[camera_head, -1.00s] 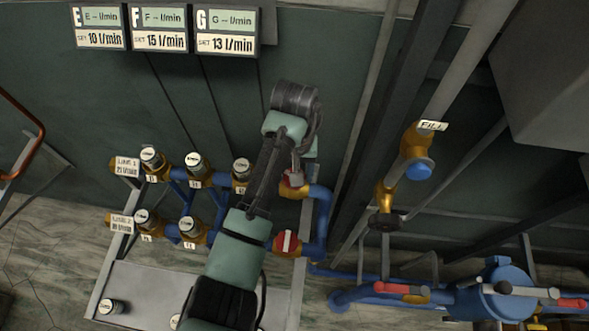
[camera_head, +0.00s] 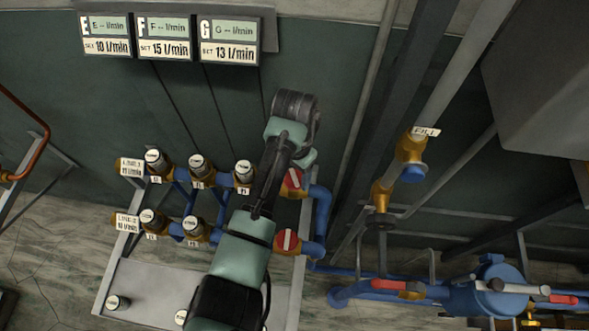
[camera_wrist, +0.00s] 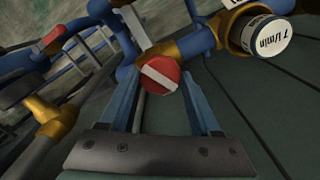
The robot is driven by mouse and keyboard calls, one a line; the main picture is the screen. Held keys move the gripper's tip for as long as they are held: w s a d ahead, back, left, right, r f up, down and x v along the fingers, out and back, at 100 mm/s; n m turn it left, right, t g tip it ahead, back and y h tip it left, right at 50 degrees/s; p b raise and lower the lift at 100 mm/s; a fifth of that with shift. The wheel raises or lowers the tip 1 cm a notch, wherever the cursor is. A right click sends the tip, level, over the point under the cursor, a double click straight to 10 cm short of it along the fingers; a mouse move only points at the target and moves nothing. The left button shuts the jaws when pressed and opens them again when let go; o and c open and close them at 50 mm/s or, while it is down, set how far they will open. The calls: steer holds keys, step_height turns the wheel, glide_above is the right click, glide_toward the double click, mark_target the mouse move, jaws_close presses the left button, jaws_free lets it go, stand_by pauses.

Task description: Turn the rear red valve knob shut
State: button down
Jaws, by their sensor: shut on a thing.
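The rear red valve knob (camera_head: 292,179) sits on a brass valve body at the upper end of the blue pipe bend, partly behind my arm. In the wrist view this round red knob (camera_wrist: 160,73) has a white bar lying diagonally across its face. My gripper (camera_wrist: 161,80) has its two blue-grey fingers on either side of the knob and is shut on it. In the head view the fingertips are hidden by my own arm. The front red knob (camera_head: 287,241) is below it in the head view, with its white bar nearly upright.
Several brass valves with white-capped dials, one of them a dial (camera_head: 244,171), stand left of the knobs. A dial reading 7 l/min (camera_wrist: 267,37) is close right of my gripper. Blue pipe (camera_head: 320,215) bends just right of the knobs. Display panels (camera_head: 170,38) hang at the back.

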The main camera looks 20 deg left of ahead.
steer(key=shift+m, duration=0.5)
steer(key=m+p, duration=0.1)
steer(key=m, duration=0.2)
steer(key=shift+r+m, duration=0.15)
steer(key=shift+m, duration=0.15)
steer(key=shift+c, duration=1)
jaws_free()
step_height(320, 180, up, 7)
steer(key=p, duration=0.7)
